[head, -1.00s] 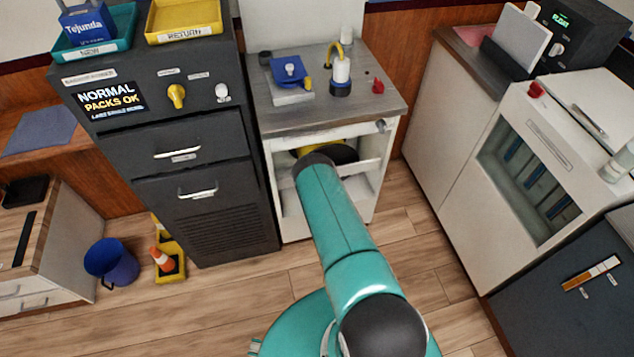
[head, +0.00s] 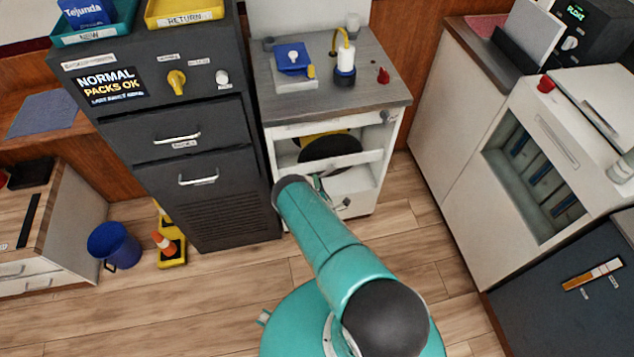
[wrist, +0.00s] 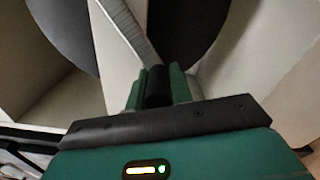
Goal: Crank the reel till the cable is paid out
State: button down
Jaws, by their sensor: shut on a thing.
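The reel (head: 330,152) is a dark disc with yellow behind it, inside the open white cabinet in the head view. Its dark flange (wrist: 186,25) also fills part of the wrist view's background. A grey crank arm (wrist: 128,28) slopes down to a black crank handle (wrist: 155,84). My gripper (wrist: 158,88) has its two green fingers closed around that handle. In the head view my gripper (head: 318,184) is small and partly hidden by my arm, low in front of the reel. I cannot make out how much cable is off the reel.
The cabinet top (head: 370,85) carries a blue device, a bottle with a yellow tube and a red knob. A dark drawer cabinet (head: 190,155) stands close on the left. A blue bucket (head: 114,247) and a yellow base with an orange cone (head: 164,243) are on the floor.

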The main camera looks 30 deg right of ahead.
jog(key=shift+s+d, duration=0.2)
jog(key=shift+d, duration=0.25)
jog(key=c, duration=1.5)
grip_release()
jog(key=shift+o, duration=1.2)
jog(key=shift+w+a, duration=0.1)
jog(key=shift+a, duration=0.1)
jog(key=v, duration=1.4)
